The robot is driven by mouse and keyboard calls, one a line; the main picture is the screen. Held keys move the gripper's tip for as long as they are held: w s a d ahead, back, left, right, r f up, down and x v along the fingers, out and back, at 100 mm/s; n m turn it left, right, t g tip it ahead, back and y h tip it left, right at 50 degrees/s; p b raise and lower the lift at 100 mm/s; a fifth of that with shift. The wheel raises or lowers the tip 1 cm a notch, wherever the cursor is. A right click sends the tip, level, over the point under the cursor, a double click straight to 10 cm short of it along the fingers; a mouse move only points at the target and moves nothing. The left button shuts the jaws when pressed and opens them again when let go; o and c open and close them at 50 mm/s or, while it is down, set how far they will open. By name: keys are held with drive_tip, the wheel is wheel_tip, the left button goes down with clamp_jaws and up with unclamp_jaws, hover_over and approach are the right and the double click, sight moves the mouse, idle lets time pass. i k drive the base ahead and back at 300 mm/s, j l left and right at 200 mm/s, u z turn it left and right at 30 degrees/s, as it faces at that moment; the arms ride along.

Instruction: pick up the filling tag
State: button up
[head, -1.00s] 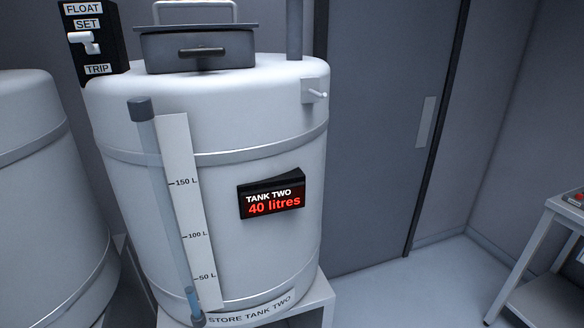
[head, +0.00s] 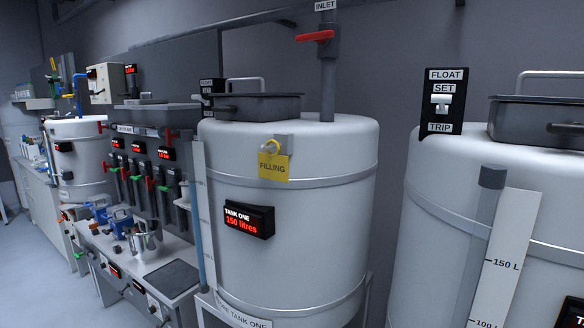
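The filling tag (head: 273,167) is a yellow plate marked FILLING. It hangs by a yellow ring from a small grey bracket (head: 283,143) on the upper front of the white tank one (head: 320,215). The tank's display (head: 249,221) reads 150 litres in red. My gripper is not in the head view.
A red-handled inlet valve (head: 316,36) is above tank one. A bench (head: 171,278) with displays and a metal jug (head: 145,236) is at the left. Bare floor (head: 45,270) shows at lower left.

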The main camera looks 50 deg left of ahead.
sight(275, 167)
drive_tip(key=u, duration=1.3)
drive_tip(key=i+j+z, duration=0.1)
drive_tip(key=j, duration=0.2)
